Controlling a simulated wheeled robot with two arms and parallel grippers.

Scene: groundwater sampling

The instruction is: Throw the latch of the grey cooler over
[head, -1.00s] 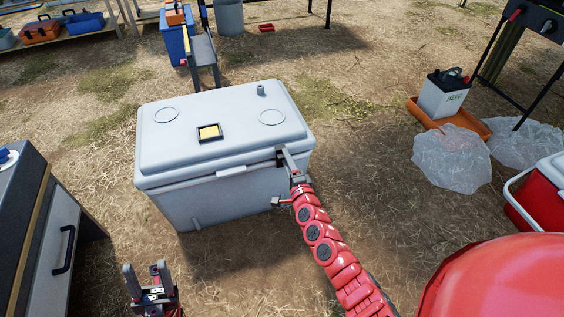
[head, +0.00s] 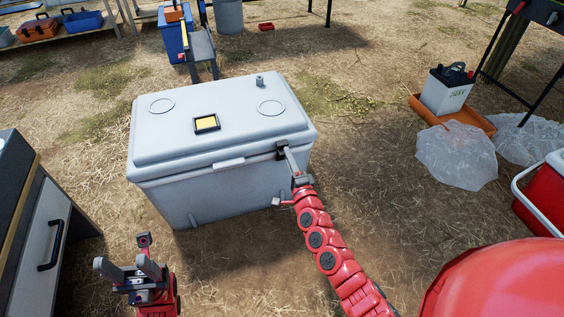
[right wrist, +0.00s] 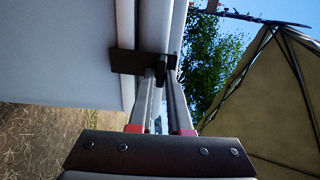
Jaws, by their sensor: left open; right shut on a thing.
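The grey cooler (head: 225,175) stands on the ground in the middle of the head view, its lid (head: 220,112) down. A small dark latch (head: 281,152) sits at the front right of the lid's edge. In the right wrist view the latch (right wrist: 125,62) shows as a dark plate against the pale cooler wall. My right gripper (head: 288,153) is shut on the latch, its fingers on a dark part of it; they partly hide it. My left gripper (head: 128,266) is open and empty at the lower left, apart from the cooler.
A dark cabinet with a white drawer front (head: 40,245) stands at the left. A red cooler (head: 543,200) is at the right edge. Clear plastic bags (head: 455,155) and a battery in an orange tray (head: 490,128) lie right of the cooler. Bare ground lies in front.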

